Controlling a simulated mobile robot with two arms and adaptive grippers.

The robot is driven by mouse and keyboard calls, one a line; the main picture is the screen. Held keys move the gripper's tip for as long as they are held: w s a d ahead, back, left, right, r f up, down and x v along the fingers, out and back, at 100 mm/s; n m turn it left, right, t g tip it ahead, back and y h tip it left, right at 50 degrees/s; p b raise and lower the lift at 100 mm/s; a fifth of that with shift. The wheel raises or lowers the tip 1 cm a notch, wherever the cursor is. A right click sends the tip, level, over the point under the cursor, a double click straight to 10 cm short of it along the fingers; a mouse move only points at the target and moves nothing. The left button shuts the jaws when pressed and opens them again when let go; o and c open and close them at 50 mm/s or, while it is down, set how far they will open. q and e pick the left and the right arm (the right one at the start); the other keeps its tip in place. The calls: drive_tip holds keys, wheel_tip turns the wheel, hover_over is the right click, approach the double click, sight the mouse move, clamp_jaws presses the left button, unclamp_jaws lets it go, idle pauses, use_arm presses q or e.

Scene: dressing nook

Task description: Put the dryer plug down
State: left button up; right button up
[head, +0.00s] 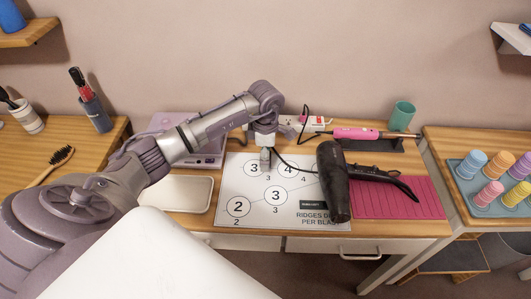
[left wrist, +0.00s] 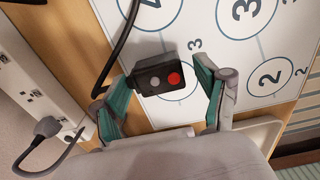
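The dryer plug (left wrist: 160,80) is a black block with a grey and a red round spot on its face. It lies between the fingers of my left gripper (left wrist: 165,88) in the left wrist view. The fingers, with teal pads, are apart, and a small gap shows beside the plug on the right. A black cord runs from it. In the head view my left gripper (head: 266,160) points down over the white numbered sheet (head: 230,190); the plug is hidden there. The black hair dryer (head: 332,180) rests right of it. My right gripper is not in view.
A white power strip (left wrist: 30,85) holds a grey plug (left wrist: 48,127). A pink styling tool (head: 355,133) lies on a dark stand behind the pink mat (head: 400,205). A pale tray (head: 185,194) and a green cup (head: 402,115) also stand on the table.

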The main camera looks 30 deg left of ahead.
use_arm(q)
drive_tip(key=shift+r, duration=0.15)
drive_tip(key=shift+r+p, duration=0.45)
drive_tip(key=shift+p, duration=0.15)
wheel_tip(320, 180, up, 12)
drive_tip(key=b, duration=0.2)
drive_tip(key=shift+f, duration=0.1)
